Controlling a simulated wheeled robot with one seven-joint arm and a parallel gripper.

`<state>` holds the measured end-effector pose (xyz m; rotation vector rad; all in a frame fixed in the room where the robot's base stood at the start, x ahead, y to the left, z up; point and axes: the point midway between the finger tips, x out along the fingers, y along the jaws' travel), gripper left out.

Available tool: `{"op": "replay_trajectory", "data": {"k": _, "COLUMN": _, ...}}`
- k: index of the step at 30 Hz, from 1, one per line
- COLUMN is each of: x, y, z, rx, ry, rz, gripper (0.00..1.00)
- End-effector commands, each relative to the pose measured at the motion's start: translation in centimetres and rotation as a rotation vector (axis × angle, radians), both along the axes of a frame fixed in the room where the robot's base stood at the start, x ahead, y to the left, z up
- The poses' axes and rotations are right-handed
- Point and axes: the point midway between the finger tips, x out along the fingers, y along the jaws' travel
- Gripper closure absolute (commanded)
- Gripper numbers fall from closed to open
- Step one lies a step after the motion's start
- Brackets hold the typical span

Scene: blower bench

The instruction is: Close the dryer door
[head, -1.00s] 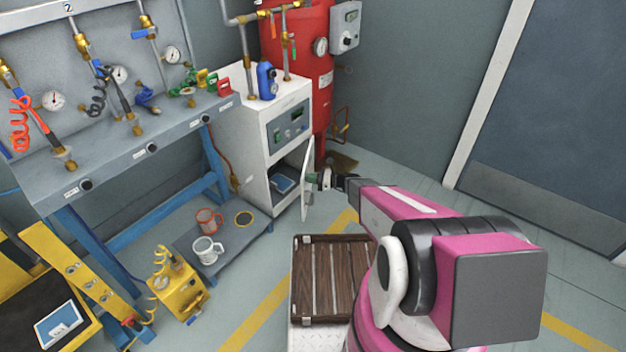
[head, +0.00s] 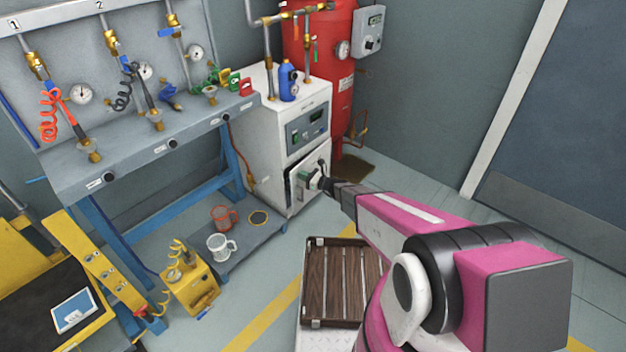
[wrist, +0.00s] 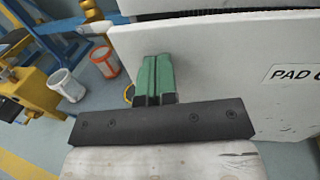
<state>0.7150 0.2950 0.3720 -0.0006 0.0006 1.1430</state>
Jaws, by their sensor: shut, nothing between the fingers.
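The dryer is the white cabinet (head: 262,150) with a display panel, standing beside the red tank. Its white door (head: 296,189) is nearly closed over the lower opening, with a dark gap showing along its left edge. In the wrist view the door's white face (wrist: 262,82) fills the right side. My gripper (head: 309,180) is at the door's outer face. Its green fingertips (wrist: 153,78) are together and empty, against or very close to the door; contact is not clear.
A red tank (head: 322,75) stands behind the dryer. A workbench (head: 140,150) with hoses and gauges is at left. A slatted wooden crate (head: 338,285) is below my arm. A blue bottle (head: 288,80) tops the dryer.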

Motion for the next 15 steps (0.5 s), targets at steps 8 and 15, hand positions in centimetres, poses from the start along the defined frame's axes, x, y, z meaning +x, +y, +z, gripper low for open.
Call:
{"op": "replay_trajectory", "data": {"k": 8, "x": 1.6, "y": 2.8, "z": 0.0, "rx": 0.001, "ry": 0.000, "rz": 0.001, "gripper": 1.00}}
{"op": "replay_trajectory", "data": {"k": 15, "x": 2.1, "y": 3.5, "z": 0.0, "rx": 0.002, "ry": -0.001, "rz": 0.003, "gripper": 1.00}}
